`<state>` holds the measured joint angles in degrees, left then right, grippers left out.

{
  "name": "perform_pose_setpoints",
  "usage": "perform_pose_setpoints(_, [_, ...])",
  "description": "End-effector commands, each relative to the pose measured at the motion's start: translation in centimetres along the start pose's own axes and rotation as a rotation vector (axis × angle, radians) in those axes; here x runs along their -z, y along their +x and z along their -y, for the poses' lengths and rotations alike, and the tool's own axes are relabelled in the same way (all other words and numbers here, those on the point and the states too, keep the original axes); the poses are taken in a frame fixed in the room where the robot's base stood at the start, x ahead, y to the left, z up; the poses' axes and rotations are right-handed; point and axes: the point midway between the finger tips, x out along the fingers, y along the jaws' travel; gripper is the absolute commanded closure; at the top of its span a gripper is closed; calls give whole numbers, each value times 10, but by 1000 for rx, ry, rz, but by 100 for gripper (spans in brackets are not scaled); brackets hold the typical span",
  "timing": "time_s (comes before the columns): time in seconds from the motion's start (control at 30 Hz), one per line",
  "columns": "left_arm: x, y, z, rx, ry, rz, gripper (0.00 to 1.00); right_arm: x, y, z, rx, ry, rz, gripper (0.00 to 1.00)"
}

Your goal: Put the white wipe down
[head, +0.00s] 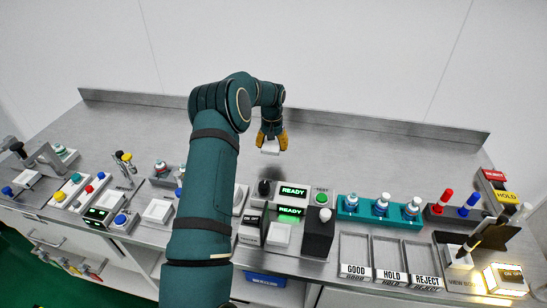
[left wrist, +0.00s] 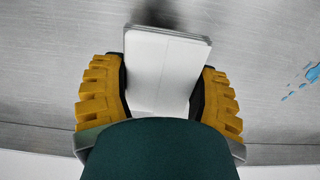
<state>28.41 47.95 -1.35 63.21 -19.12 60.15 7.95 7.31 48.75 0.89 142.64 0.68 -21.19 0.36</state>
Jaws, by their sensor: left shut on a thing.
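The white wipe (head: 270,147) is a small, pale, folded block held between the yellow-padded fingers of my left gripper (head: 272,141). In the head view it is over the rear middle of the metal bench (head: 350,150). In the left wrist view the white wipe (left wrist: 165,70) sits squarely between both fingers of my left gripper (left wrist: 162,85), its top face flat and its far edge showing layers. I cannot tell whether its underside touches the bench. My right gripper is not in view.
Blue spots (left wrist: 300,80) mark the bench beside the wipe. In front stand the READY displays (head: 292,191), a teal bottle rack (head: 380,208) and the GOOD, HOLD and REJECT trays (head: 373,272). A raised back edge (head: 400,126) runs behind. The bench's rear strip is mostly clear.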

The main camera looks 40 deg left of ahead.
Motion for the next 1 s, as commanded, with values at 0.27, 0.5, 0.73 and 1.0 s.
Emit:
perform_pose_setpoints(0.27, [0,34,0,-1,1,1,64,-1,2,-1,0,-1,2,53])
perform_pose_setpoints(0.5, [0,62,0,-1,0,0,64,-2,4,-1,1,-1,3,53])
perform_pose_setpoints(0.73, [0,62,0,0,0,-1,64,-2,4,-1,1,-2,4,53])
perform_pose_setpoints(1.0, [0,66,0,-1,1,0,4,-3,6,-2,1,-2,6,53])
